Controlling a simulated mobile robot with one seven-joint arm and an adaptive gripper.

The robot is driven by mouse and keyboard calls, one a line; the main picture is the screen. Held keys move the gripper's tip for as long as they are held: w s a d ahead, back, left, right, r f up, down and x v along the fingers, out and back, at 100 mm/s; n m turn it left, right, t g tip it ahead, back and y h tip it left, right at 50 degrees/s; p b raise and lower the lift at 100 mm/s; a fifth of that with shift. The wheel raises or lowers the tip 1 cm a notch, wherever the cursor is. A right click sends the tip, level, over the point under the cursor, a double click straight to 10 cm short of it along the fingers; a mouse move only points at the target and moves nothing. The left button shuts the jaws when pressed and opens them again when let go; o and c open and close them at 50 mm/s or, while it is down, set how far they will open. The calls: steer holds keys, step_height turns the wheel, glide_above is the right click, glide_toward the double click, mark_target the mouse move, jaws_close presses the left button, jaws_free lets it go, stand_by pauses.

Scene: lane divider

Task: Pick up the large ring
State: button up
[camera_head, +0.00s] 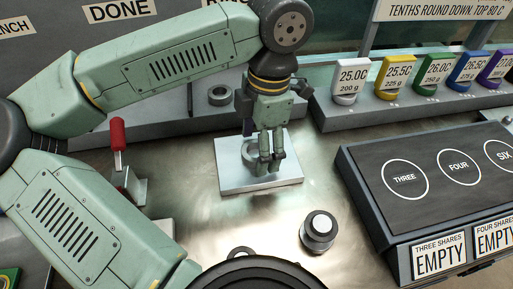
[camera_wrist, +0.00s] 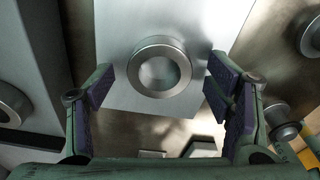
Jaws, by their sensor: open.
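A grey metal ring (camera_wrist: 159,92) lies flat on a pale square plate (camera_head: 232,180). In the head view this ring (camera_head: 250,158) is partly hidden behind my fingers. My gripper (camera_head: 266,164) points down over the plate, its fingertips close to the ring. In the wrist view my gripper (camera_wrist: 159,78) is open, with one dark-padded finger on each side of the ring and visible gaps between. Another grey ring (camera_head: 219,95) sits on the grey ledge at the back. Which ring is larger is hard to tell.
A black panel (camera_head: 420,180) with marked circles is at right. Coloured labelled weights (camera_head: 390,80) line the back right.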

steer(key=c, duration=1.5)
steer(key=shift+r, duration=0.1)
